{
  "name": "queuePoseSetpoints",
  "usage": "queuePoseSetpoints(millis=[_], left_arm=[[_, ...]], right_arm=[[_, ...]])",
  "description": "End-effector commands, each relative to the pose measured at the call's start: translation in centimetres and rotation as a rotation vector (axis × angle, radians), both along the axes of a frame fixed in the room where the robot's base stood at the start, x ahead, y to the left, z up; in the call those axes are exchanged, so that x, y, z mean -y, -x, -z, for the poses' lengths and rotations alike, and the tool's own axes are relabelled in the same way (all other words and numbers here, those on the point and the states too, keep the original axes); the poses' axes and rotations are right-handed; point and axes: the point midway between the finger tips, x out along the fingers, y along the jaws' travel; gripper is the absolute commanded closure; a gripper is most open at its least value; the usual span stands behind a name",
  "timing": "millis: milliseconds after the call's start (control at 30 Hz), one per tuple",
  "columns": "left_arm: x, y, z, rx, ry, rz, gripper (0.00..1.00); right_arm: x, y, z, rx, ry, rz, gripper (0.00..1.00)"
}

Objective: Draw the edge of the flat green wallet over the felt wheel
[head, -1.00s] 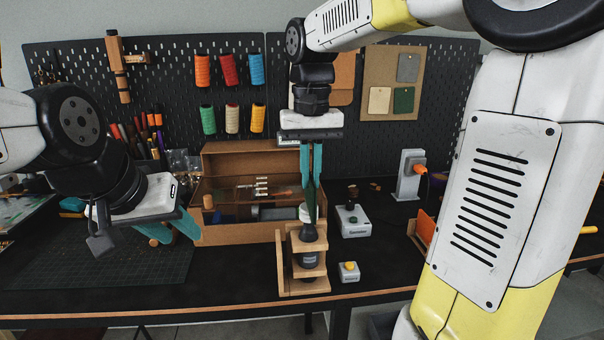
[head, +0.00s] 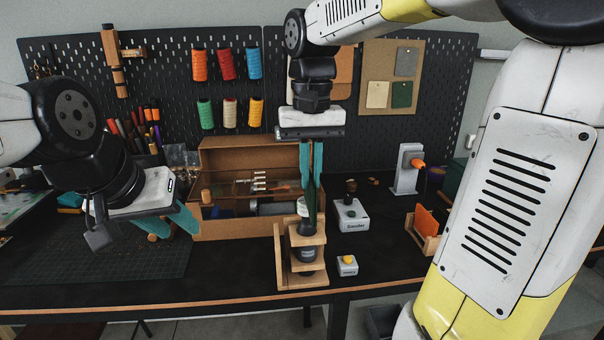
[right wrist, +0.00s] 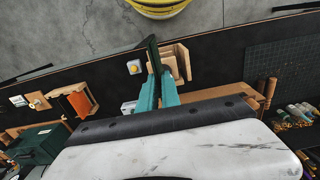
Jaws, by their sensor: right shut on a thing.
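The flat green wallet (head: 313,200) hangs edge-on and upright, dark and thin. My right gripper (head: 312,180) is shut on its upper part. In the right wrist view the wallet (right wrist: 152,52) juts out beyond the teal fingers. A small white round part, seemingly the felt wheel (head: 302,207), sits on a dark upright body in a wooden stand (head: 287,262). The wallet's lower edge is right beside or in front of it; I cannot tell whether they touch. My left gripper (head: 172,228) is empty and looks open, over the cutting mat at the left.
A grey box labelled Sander (head: 352,217) and a small box with a yellow button (head: 347,265) stand right of the stand. A wooden chest (head: 225,228) is behind. A grey machine with an orange tip (head: 405,172) and an orange-filled wooden holder (head: 426,228) are farther right.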

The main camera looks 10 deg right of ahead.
Motion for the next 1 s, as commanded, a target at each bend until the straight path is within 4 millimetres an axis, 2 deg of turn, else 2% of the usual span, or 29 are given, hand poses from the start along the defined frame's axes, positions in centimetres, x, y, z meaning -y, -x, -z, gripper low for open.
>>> queuePoseSetpoints(millis=[267,700,1000], left_arm=[[0.0,0.0,0.0,0.0,0.0,0.0,0.64],[0.0,0.0,0.0,0.0,0.0,0.0,0.64],[0.0,0.0,0.0,0.0,0.0,0.0,0.64]], right_arm=[[0.0,-0.2,0.1,-0.001,0.001,0.0,1.0],[0.1,-2.8,0.1,-0.001,0.001,0.001,1.0],[0.1,-2.8,0.1,0.0,0.001,0.001,1.0]])
